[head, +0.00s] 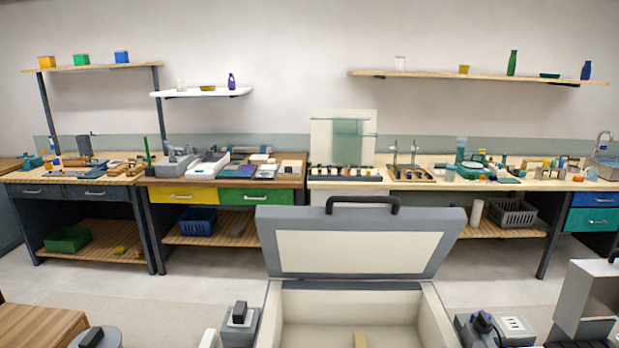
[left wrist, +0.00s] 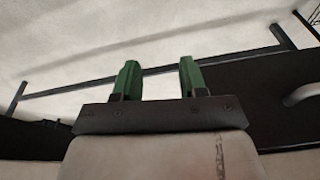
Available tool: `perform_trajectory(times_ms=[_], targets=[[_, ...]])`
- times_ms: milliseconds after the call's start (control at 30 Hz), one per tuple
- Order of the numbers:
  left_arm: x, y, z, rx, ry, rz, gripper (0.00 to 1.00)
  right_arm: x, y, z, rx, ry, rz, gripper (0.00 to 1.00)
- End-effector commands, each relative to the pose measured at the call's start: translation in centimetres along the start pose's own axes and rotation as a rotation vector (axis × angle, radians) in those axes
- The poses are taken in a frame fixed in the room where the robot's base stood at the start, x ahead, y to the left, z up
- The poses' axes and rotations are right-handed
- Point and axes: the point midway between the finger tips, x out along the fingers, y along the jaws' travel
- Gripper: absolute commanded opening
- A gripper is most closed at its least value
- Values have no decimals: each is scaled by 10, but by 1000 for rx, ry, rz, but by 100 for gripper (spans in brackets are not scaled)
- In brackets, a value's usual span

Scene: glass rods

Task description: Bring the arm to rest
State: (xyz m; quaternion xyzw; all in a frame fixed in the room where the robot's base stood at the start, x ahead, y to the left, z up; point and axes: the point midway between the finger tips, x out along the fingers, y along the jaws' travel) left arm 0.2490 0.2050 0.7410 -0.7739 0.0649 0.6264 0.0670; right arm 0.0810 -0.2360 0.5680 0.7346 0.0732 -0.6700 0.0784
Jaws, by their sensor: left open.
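My left gripper (left wrist: 158,80) shows in the left wrist view with its two green fingers apart and nothing between them. Behind the fingers are a pale surface and dark bars, and no object is near the fingertips. Neither gripper can be made out in the head view. Glass rods cannot be picked out at this distance.
An open case (head: 355,252) with a raised lid stands close in front. A long workbench (head: 345,184) crowded with tools runs along the wall, with shelves (head: 460,75) above. A wooden surface (head: 38,325) is at lower left. Bare floor (head: 200,268) lies between.

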Motion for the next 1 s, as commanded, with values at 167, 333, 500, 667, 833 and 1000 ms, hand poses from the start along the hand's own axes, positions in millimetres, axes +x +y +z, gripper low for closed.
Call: perform_trajectory(times_ms=[167, 333, 500, 667, 833, 1000], targets=[[91, 4, 64, 9, -48, 5, 42, 23, 0, 2, 0, 0, 0, 72], [148, 6, 131, 17, -83, 8, 42, 38, -1, 3, -1, 0, 0, 72], [177, 7, 185, 24, -106, 10, 42, 48, -1, 4, -1, 0, -1, 72], [185, 7, 209, 27, -114, 11, 42, 51, -1, 4, -1, 1, -1, 72], [185, 6, 213, 28, -115, 11, 42, 51, -1, 4, -1, 1, -1, 72], [184, 6, 213, 28, -116, 11, 42, 51, -1, 4, -1, 1, -1, 72]])
